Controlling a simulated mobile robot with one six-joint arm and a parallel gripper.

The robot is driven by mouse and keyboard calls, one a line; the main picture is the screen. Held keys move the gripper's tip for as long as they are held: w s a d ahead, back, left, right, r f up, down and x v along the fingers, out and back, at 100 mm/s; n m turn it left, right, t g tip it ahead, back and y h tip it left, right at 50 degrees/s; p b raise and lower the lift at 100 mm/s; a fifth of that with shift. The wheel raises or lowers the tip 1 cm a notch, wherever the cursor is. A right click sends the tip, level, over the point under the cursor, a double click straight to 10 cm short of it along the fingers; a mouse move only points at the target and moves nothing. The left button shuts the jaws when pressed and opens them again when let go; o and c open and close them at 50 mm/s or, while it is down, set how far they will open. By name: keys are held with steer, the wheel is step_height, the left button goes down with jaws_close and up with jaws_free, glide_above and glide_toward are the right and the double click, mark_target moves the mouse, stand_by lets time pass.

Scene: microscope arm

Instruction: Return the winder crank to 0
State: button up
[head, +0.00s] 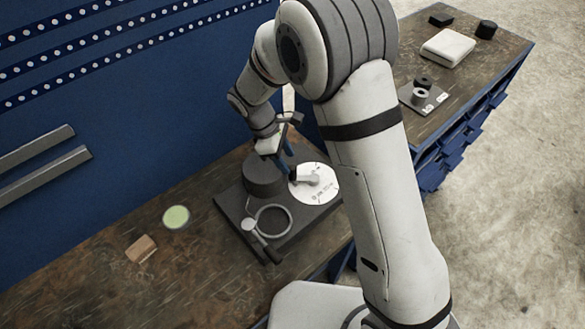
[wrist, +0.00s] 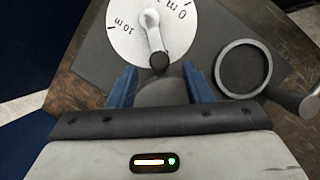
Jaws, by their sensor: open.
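The winder crank is a light grey arm on a white dial (head: 325,190) with black markings. In the wrist view the crank (wrist: 153,33) lies across the dial (wrist: 122,40), from its hub near the top to a dark knob (wrist: 159,61) near the lower rim. Markings reading "10 m" and "0 m" show left and right of the crank. The knob end is not on the "0" mark. My gripper (wrist: 160,85) has blue fingers, open, one on each side below the knob. In the head view the gripper (head: 286,165) is over the dial's left edge, beside the crank (head: 310,181).
A dark base plate (head: 230,205) carries the dial, a dark cylinder (head: 264,176) and a ring (head: 273,220) with a handle. A green disc (head: 176,217) and a wooden block (head: 141,248) lie left on the bench. The blue wall stands behind.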

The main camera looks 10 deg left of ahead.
mark_target(291, 167)
steer(key=b+x, duration=0.2)
steer(key=x, duration=0.2)
steer(key=shift+d+f, duration=0.1)
steer(key=shift+f, duration=0.2)
jaws_close()
stand_by(0.3)
